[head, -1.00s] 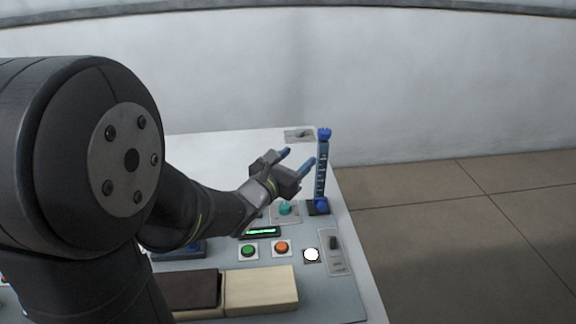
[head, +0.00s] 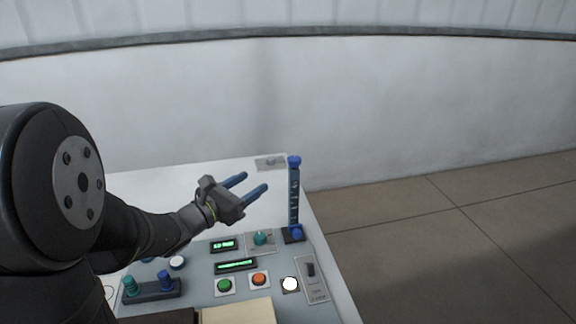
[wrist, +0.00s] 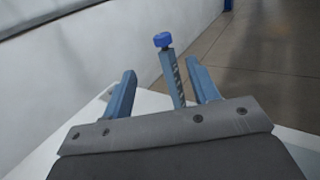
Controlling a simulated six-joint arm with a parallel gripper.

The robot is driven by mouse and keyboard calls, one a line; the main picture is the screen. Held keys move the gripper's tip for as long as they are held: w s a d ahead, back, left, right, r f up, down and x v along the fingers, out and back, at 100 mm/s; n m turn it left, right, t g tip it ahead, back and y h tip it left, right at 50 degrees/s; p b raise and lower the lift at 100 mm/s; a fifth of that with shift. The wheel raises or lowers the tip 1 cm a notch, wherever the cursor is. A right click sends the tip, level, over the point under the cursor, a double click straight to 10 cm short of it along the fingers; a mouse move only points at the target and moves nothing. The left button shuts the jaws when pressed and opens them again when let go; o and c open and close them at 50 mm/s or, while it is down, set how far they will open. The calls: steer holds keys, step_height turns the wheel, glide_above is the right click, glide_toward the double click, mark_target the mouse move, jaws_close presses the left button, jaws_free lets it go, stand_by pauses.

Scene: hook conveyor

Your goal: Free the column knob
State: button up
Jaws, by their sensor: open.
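The blue column (head: 294,197) stands upright at the right side of the panel, with a dark scale on its face. A blue knob (head: 294,161) sits at its top, and another blue knob (head: 297,232) is at its base. My gripper (head: 254,184) is open and empty, left of the column and apart from it, at about its upper half. In the wrist view the column (wrist: 172,78) and its top knob (wrist: 163,40) appear beyond and between the two open blue fingers (wrist: 163,88). The column's lower part is hidden there by my gripper.
The panel holds a green button (head: 225,286), an orange button (head: 259,280), a white button (head: 290,284), a slide switch (head: 311,271), a teal knob (head: 260,238) and green displays (head: 236,265). A flat plate (head: 271,162) lies behind. Space above the panel is clear.

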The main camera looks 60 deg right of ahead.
mark_target(289, 162)
steer(key=shift+m+g+y, duration=0.4)
steer(key=shift+m+g, duration=0.1)
steer(key=shift+g, duration=0.4)
steer(key=x, duration=0.5)
steer(key=w+x, duration=0.1)
steer(key=x, duration=1)
steer(key=shift+w+d+f, duration=0.25)
steer(key=shift+d+f, duration=0.05)
steer(key=shift+d, duration=0.05)
steer(key=c, duration=0.9)
steer(key=shift+t, duration=0.3)
steer(key=shift+c, duration=0.2)
